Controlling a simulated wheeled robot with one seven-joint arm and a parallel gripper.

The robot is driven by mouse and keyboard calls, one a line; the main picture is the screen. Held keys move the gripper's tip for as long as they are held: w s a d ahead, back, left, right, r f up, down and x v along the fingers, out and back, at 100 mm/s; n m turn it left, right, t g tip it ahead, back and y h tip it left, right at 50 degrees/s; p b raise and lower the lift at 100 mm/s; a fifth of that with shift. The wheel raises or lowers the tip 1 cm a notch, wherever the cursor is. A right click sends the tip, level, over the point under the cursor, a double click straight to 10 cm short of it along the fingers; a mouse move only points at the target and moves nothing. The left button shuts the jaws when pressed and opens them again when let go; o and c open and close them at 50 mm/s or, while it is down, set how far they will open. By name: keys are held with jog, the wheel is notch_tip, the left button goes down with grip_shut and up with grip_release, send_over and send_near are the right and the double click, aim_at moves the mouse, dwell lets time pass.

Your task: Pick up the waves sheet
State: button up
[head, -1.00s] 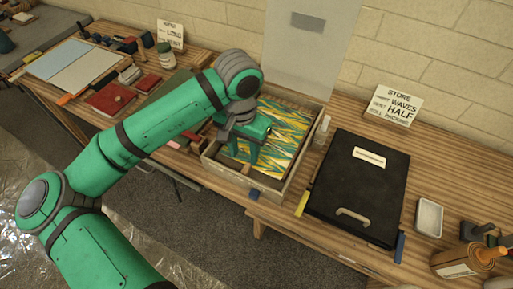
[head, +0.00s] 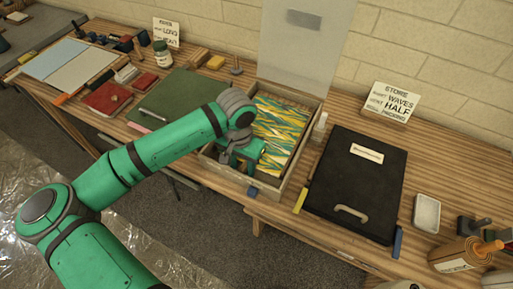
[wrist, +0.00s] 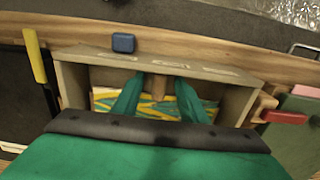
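The waves sheet (head: 282,128), with yellow, teal and white wavy stripes, lies inside a shallow wooden tray (head: 287,180) in the head view. In the wrist view a strip of the sheet (wrist: 150,110) shows below the tray's front wall (wrist: 215,75). My gripper (head: 240,168) is over the front of the tray, near its front wall. In the wrist view its two green fingers are apart, with a small brown wooden piece (wrist: 159,85) visible between them. Whether the fingertips touch the sheet cannot be told.
A black portfolio (head: 355,190) with a handle lies right of the tray. A sign (head: 391,102) reads "STORE WAVES HALF". A green folder (head: 180,95) lies to the left. A translucent panel (head: 303,50) stands behind the tray. A blue block (head: 252,193) sits at its front edge.

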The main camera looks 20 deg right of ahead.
jog(key=shift+w, duration=0.1)
jog(key=shift+c, duration=0.6)
grip_shut()
jog(key=shift+r, duration=0.1)
